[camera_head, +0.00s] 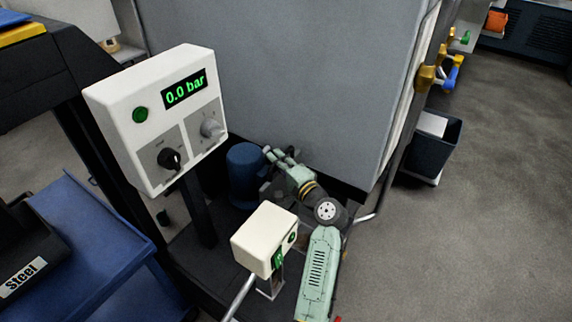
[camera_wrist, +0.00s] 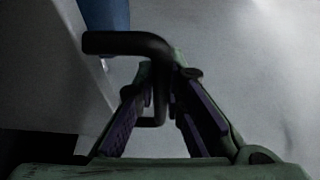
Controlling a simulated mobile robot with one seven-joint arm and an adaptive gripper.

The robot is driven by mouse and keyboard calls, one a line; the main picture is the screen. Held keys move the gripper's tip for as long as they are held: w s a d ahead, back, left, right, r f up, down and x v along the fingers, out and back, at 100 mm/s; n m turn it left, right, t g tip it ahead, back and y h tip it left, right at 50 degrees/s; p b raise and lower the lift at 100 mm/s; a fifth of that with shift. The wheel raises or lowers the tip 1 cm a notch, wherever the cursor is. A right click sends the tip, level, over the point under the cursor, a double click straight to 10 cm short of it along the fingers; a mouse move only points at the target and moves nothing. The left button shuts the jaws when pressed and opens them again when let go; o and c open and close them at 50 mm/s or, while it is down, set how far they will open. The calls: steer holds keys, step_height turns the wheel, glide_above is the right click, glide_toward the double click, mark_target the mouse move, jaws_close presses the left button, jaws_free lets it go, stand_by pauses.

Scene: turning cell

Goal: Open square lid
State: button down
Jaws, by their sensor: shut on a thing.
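My gripper (camera_wrist: 168,80) is shut on a black bent handle (camera_wrist: 115,43) in the wrist view. The bar runs across ahead of the fingers and passes down between their purple pads. In the head view my gripper (camera_head: 277,156) is low in front of the big grey cabinet, just right of a blue cylinder (camera_head: 243,172). The handle is too small and hidden to make out there. A grey panel edge (camera_wrist: 75,60) lies left of the handle in the wrist view. I cannot tell which surface is the square lid.
A white control box (camera_head: 155,115) reading 0.0 bar stands left of my arm. A smaller cream box (camera_head: 265,238) is close beside my forearm. The grey cabinet (camera_head: 290,70) rises behind. A blue cart (camera_head: 85,225) is at left.

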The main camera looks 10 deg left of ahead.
steer(key=shift+w+a, duration=0.1)
steer(key=shift+a, duration=0.1)
steer(key=c, duration=1.9)
jaws_free()
steer(key=v, duration=0.7)
steer(key=shift+d, duration=0.2)
